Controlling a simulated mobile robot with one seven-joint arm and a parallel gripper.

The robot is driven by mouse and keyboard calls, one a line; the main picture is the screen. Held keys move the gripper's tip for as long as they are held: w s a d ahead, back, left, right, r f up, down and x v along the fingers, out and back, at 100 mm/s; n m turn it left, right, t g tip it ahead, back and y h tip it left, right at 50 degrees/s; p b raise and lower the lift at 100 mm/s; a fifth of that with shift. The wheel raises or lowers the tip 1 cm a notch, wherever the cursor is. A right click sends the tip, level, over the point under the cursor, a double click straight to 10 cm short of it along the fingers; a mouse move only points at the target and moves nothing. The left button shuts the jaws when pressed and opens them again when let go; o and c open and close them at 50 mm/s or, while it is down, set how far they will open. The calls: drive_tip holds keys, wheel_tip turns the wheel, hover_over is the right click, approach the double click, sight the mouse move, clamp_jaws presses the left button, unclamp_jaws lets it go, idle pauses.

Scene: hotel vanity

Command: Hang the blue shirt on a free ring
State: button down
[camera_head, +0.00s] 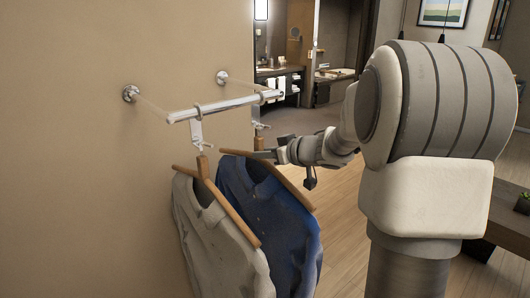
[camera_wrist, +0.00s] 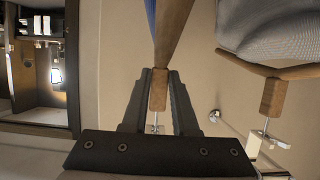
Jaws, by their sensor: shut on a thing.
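The blue shirt (camera_head: 268,215) hangs on a wooden hanger (camera_head: 290,185), beside the grey shirt and to its right. My gripper (camera_head: 268,154) is shut on the neck of this hanger. In the wrist view the fingers (camera_wrist: 159,92) close around the wooden neck (camera_wrist: 158,88), with a small metal piece (camera_wrist: 155,126) past it; a strip of blue cloth (camera_wrist: 150,14) shows at the top. A ring fitting (camera_head: 260,128) hangs from the rail's right part, just above my gripper. Whether the blue shirt's hanger touches it cannot be told.
A metal rail (camera_head: 225,105) stands off the beige wall on wall mounts (camera_head: 131,93). The grey shirt (camera_head: 215,235) hangs from the left ring fitting (camera_head: 197,130), close to the blue shirt. The floor (camera_head: 345,190) to the right is open; a dark table (camera_head: 505,220) stands far right.

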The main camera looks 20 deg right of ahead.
drive_tip(key=c, duration=0.6)
unclamp_jaws()
drive_tip(key=shift+s, duration=0.1)
